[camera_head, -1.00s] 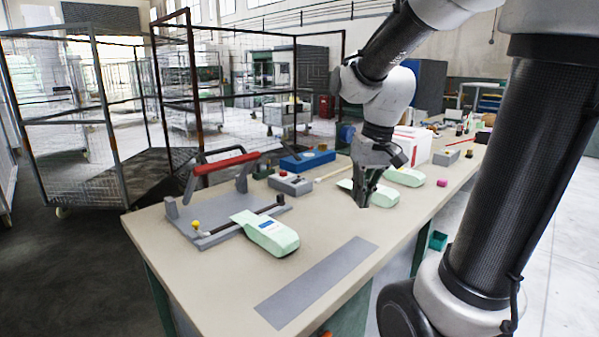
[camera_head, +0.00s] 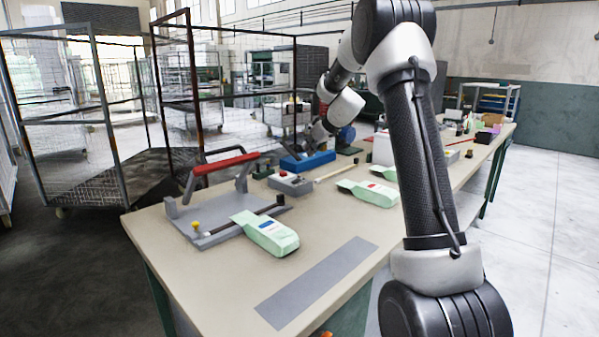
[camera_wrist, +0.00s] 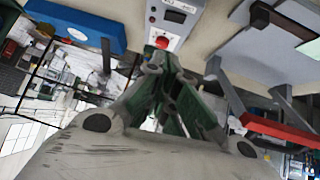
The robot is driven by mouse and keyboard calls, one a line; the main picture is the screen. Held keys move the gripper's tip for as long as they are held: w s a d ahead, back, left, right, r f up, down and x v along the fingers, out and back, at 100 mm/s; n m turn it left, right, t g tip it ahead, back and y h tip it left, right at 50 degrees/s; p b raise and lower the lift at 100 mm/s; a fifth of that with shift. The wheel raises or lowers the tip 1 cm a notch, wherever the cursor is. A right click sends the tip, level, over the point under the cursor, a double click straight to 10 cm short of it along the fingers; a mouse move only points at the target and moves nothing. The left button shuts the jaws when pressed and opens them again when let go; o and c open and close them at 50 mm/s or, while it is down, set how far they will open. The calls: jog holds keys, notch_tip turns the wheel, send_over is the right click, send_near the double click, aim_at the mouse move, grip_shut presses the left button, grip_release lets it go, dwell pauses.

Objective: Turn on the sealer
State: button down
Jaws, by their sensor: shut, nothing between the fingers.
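The sealer is a grey bar press (camera_head: 215,222) with a raised red handle (camera_head: 225,162) at the table's left end. The handle also shows at the right of the wrist view (camera_wrist: 278,132). A pale green pouch (camera_head: 268,233) lies with its narrow end at the bar. A grey control box (camera_head: 291,185) with a red knob stands behind it. In the wrist view the red knob (camera_wrist: 162,42) and a dark display show on its face. My gripper (camera_wrist: 165,62) is shut and empty, its tips pointing toward the knob; I cannot tell whether they touch it.
A blue box (camera_head: 307,160) stands just behind the control box, close to my wrist. More green pouches (camera_head: 370,192) lie to the right. A flat grey strip (camera_head: 317,282) lies at the front. Wire cages (camera_head: 80,110) stand beyond the table.

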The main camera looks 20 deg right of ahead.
jog(key=shift+n, duration=0.5)
send_over(299, 180)
notch_tip(299, 180, down, 7)
jog(key=shift+w, duration=0.1)
notch_tip(299, 180, down, 2)
jog(key=shift+w+d+f, duration=0.1)
jog(key=shift+d+f, duration=0.05)
jog(key=shift+f, duration=0.8)
jog(key=shift+d, duration=0.1)
jog(key=shift+w+d+f+y, duration=0.15)
jog(key=shift+f+y, duration=0.15)
jog(key=shift+f, duration=0.1)
jog(key=shift+a, duration=0.2)
